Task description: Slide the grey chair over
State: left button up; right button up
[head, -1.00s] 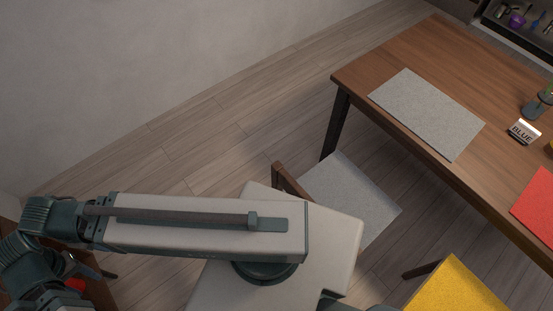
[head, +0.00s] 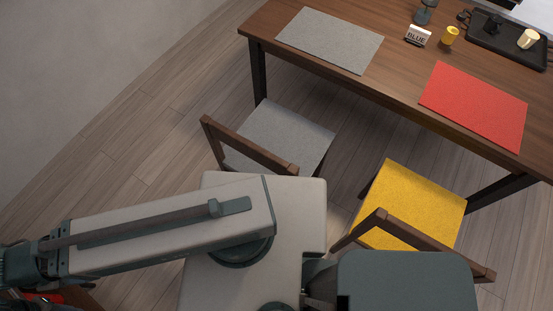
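The grey chair (head: 290,137) stands at the left part of the table's near side, in the head view. It has a grey seat and a brown wooden backrest (head: 248,149) on the side toward me. Its seat's far edge is close to the table edge. My own body and left arm cover its lower part and part of the floor in front of it. Neither gripper shows in the head view; only my arm links and body are seen.
A wooden table (head: 400,82) holds a grey mat (head: 331,39), a red mat (head: 474,104), a "BLUE" sign (head: 418,36), a yellow cup (head: 449,36) and a black tray (head: 508,43). A yellow chair (head: 411,201) stands right of the grey one. Floor (head: 150,130) is clear at left.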

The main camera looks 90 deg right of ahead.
aim_at(274, 139)
jog(key=z, duration=2.95)
